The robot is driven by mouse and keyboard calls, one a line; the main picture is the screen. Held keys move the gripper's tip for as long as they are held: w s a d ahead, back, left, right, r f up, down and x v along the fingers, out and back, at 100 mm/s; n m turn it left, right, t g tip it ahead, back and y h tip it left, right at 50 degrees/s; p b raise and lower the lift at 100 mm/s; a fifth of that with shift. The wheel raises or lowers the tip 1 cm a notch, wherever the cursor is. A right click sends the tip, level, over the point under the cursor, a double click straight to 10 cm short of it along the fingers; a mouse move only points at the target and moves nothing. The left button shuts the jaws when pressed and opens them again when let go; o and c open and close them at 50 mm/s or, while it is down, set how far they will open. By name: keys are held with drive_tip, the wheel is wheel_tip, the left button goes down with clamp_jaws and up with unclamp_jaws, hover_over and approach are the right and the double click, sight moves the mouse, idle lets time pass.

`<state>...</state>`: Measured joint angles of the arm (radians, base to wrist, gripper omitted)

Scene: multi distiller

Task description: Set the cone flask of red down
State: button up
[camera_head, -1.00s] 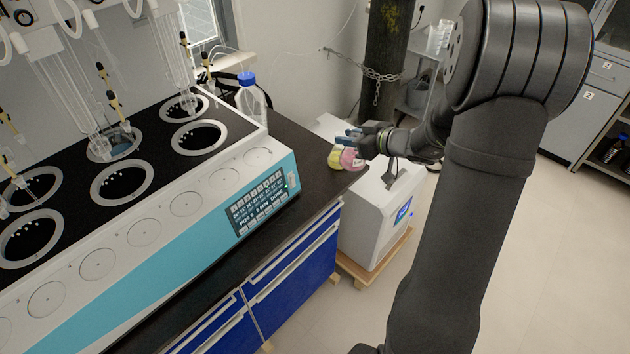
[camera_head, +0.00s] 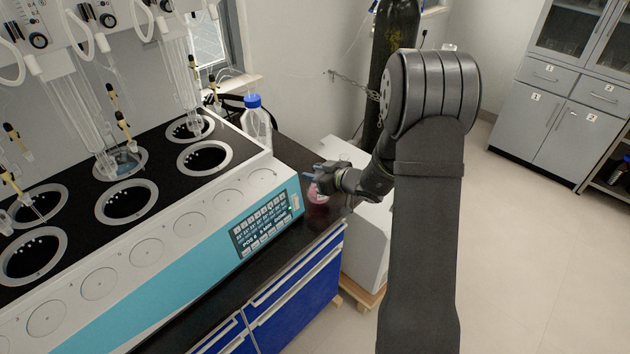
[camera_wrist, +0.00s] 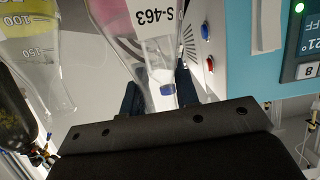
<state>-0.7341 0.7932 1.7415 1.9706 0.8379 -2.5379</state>
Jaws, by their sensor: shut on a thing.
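My gripper (camera_head: 322,183) is shut on a conical flask of red-pink liquid (camera_head: 317,195), over the right end of the dark counter. In the wrist view the flask (camera_wrist: 112,22) carries the label S-463, and its clear neck sits between my two dark fingers (camera_wrist: 158,97). The wrist view shows the flask upside down in the picture, body at the top. I cannot tell whether its base touches the counter. A second conical flask with yellow liquid (camera_wrist: 38,62) stands beside it in the wrist view; in the head view I cannot make it out.
The white and teal multi-position distiller (camera_head: 160,245) fills the left, its keypad near the flask. A blue-capped clear bottle (camera_head: 257,122) stands behind it. The dark counter (camera_head: 290,243) has a narrow bare strip in front. A white box-shaped device (camera_head: 366,245) stands right of the counter.

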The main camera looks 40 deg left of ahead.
drive_tip(key=shift+f, duration=1.35)
drive_tip(key=shift+f, duration=0.2)
drive_tip(key=o, duration=1.1)
drive_tip(key=shift+r, duration=0.1)
drive_tip(key=shift+d+r, duration=0.15)
drive_tip(key=shift+d, duration=0.05)
drive_tip(key=v, duration=1.1)
drive_tip(key=shift+d+r, duration=0.1)
drive_tip(key=shift+d, duration=0.25)
